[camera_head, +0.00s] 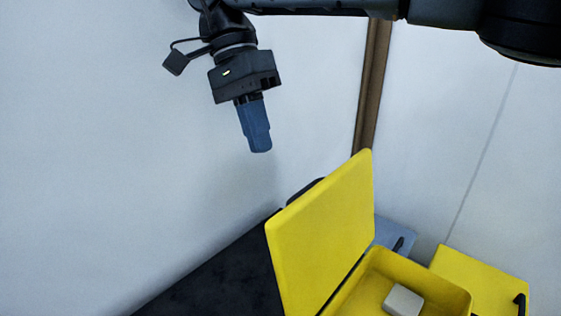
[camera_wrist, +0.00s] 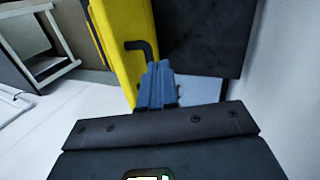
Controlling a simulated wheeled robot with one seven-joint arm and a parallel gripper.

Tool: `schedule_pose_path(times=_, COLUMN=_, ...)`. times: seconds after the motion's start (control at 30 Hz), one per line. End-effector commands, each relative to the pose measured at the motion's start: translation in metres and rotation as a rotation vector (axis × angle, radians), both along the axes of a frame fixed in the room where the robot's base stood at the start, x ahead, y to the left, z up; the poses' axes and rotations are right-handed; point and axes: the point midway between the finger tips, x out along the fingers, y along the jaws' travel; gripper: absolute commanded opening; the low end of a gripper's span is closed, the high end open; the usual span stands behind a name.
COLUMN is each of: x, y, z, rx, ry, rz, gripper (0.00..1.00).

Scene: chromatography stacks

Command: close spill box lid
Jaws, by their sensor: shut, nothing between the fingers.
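The yellow spill box (camera_head: 450,292) stands at the lower right in the head view, with a pale block (camera_head: 403,300) inside. Its yellow lid (camera_head: 325,230) stands raised and open on the box's left side. My gripper (camera_head: 260,150) has blue fingers pointing down, shut and empty. It is above and to the left of the lid, apart from it. In the wrist view my blue fingers (camera_wrist: 157,65) show in front of a yellow surface (camera_wrist: 122,40) with a black handle (camera_wrist: 143,47); I cannot tell which yellow part this is.
A dark surface (camera_head: 215,285) lies left of the lid. Another yellow piece (camera_head: 480,285) with a black handle is right of the box. A brown post (camera_head: 372,90) stands at the wall behind. A pale frame (camera_wrist: 45,70) is at the left in the wrist view.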

Motion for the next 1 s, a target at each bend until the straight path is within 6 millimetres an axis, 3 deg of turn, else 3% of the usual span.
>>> schedule_pose_path(times=0.1, x=0.008, y=-0.011, z=0.013, rx=-0.038, ry=-0.029, rz=-0.004, gripper=0.00)
schedule_pose_path(times=0.23, x=0.008, y=-0.016, z=0.010, rx=-0.049, ry=-0.035, rz=-0.004, gripper=0.00)
schedule_pose_path(times=0.7, x=-0.012, y=-0.036, z=-0.058, rx=-0.044, ry=-0.033, rz=-0.004, gripper=0.00)
schedule_pose_path(times=1.0, x=-0.017, y=-0.041, z=-0.076, rx=-0.044, ry=-0.035, rz=-0.004, gripper=0.00)
